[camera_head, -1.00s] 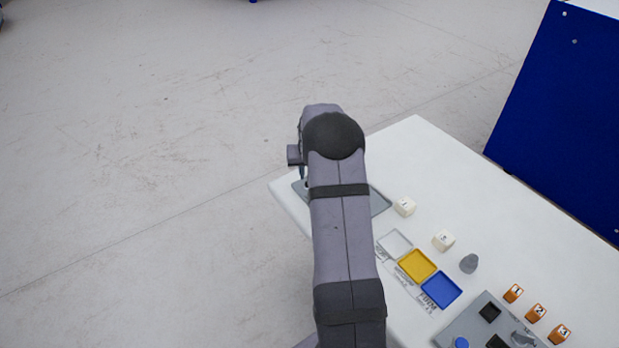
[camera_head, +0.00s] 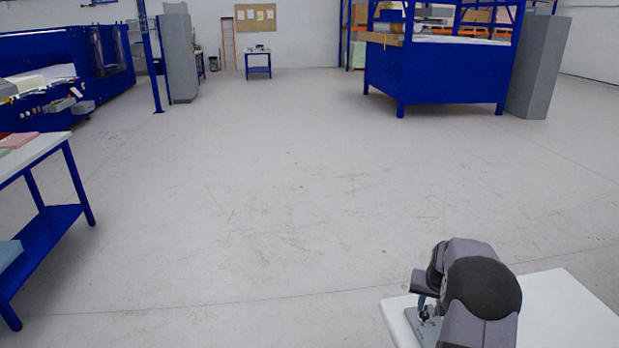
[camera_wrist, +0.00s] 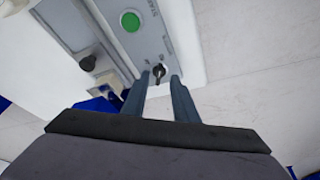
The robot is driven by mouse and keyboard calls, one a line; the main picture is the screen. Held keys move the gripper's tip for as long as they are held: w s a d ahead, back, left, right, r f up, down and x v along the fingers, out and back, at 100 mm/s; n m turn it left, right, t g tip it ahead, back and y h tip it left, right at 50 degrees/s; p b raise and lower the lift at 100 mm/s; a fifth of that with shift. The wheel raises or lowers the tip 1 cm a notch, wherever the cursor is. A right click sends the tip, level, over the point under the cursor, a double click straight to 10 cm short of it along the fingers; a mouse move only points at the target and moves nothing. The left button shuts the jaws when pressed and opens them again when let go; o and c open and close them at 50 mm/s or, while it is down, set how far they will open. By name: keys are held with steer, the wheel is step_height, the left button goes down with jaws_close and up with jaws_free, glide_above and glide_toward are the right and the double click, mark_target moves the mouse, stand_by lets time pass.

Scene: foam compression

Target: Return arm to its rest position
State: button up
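My arm (camera_head: 480,290) shows at the lower right of the head view, bent over the left part of the white table (camera_head: 580,310). In the wrist view, the two dark fingers of my gripper (camera_wrist: 158,76) are apart, with nothing held between them. Beyond the fingertips is a grey control panel (camera_wrist: 160,38) with a green button (camera_wrist: 130,21) and a small black knob (camera_wrist: 158,69). The knob appears in the gap between the fingertips; I cannot tell how close it is. In the head view the fingers are mostly hidden.
A black round part (camera_wrist: 87,62) and a pale block (camera_wrist: 108,82) lie left of the fingers in the wrist view. A blue-legged table (camera_head: 45,215) stands at the left of the head view. Blue machines stand at the back. The floor (camera_head: 250,200) between is clear.

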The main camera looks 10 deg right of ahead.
steer(key=s+a+f+g, duration=0.1)
steer(key=s+a+f, duration=0.1)
steer(key=s, duration=0.1)
steer(key=s+a+f+g+y, duration=0.1)
steer(key=s+f, duration=0.1)
steer(key=s, duration=0.1)
steer(key=s+a+f, duration=0.2)
steer(key=s, duration=0.2)
steer(key=shift+a+f+g+y, duration=0.25)
steer(key=shift+a+g+y, duration=0.05)
steer(key=shift+g, duration=0.1)
steer(key=s+a+r+n+g+y+p, duration=0.1)
steer(key=s+a+r+n+g, duration=0.15)
steer(key=s+a, duration=0.65)
steer(key=s+a+r+n+g, duration=0.1)
steer(key=s+a+r, duration=0.3)
steer(key=s+a, duration=0.55)
steer(key=a+r+n+t+p, duration=0.1)
steer(key=a+r+n+t, duration=0.25)
steer(key=r, duration=0.25)
step_height(320, 180, down, 21)
steer(key=m+b, duration=0.1)
steer(key=b, duration=1.9)
steer(key=shift+w+r+h, duration=0.15)
steer(key=shift+w+h, duration=0.15)
steer(key=shift+w, duration=0.15)
